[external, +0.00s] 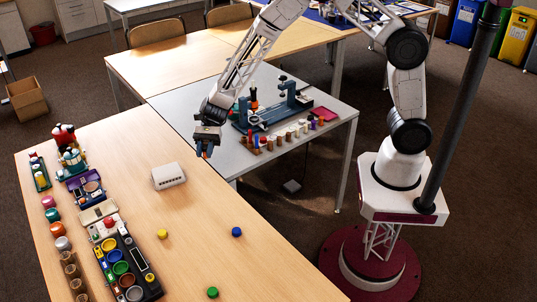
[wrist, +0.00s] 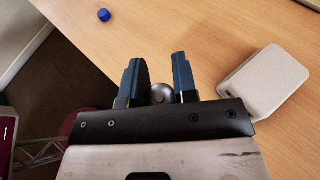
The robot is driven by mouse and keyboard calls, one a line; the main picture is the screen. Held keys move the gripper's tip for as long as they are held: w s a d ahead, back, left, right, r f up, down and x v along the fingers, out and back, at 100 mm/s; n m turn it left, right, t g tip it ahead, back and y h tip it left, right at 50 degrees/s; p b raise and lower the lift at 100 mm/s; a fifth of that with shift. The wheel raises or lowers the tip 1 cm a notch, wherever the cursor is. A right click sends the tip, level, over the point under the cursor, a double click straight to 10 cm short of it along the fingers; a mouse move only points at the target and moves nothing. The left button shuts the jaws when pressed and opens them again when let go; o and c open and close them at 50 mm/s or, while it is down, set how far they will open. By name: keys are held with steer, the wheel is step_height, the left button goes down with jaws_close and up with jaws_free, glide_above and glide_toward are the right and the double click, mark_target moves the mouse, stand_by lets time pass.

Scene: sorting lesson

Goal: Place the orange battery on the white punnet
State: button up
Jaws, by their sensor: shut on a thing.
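The white punnet (external: 168,176) lies on the wooden table with a flat, closed face upward and small openings along its lower side. It also shows at the right in the wrist view (wrist: 264,80). My gripper (external: 206,153) is above the table's far right edge, to the upper right of the punnet and apart from it. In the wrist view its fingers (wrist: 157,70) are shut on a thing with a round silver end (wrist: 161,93). A hint of orange shows between the fingers in the external view, so it looks like the orange battery. Most of it is hidden.
Blue (external: 236,232), yellow (external: 162,234) and green (external: 212,292) caps lie on the table. Racks and a black tray with coloured cups (external: 133,272) line its left side. A grey table (external: 180,112) behind holds a blue vise and several small cylinders. The space around the punnet is clear.

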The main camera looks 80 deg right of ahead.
steer(key=shift+w, duration=0.1)
steer(key=w+a, duration=0.1)
steer(key=w, duration=0.4)
steer(key=w+a+f, duration=0.1)
steer(key=w, duration=0.4)
steer(key=w+a, duration=0.1)
steer(key=w, duration=0.4)
steer(key=shift+w+a+f, duration=0.15)
steer(key=shift+w+f, duration=0.1)
steer(key=shift+f, duration=1.75)
steer(key=shift+f, duration=0.15)
steer(key=o, duration=0.9)
steer(key=v, duration=1.2)
